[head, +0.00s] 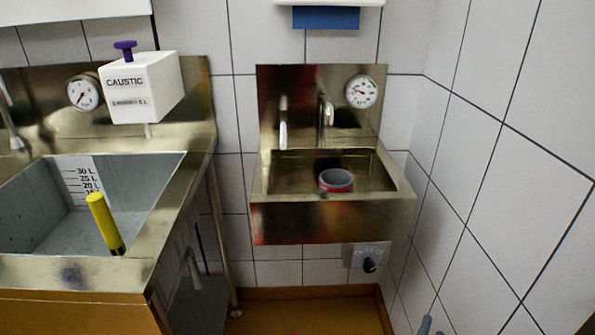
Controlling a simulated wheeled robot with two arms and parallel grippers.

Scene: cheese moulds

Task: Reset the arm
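Neither of my grippers and no clear part of either arm shows in the head view, so their pose and whether they hold anything are hidden. The view faces a steel hand basin (333,223) on a tiled wall. A grey cup-like container with a red band (336,181) sits in the basin.
At left is a steel sink (172,196) with litre marks and a yellow-handled object (103,222) in it. A white caustic dispenser (142,87) hangs above. A knob box (367,257) is under the basin. A tiled wall (500,180) closes off the right.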

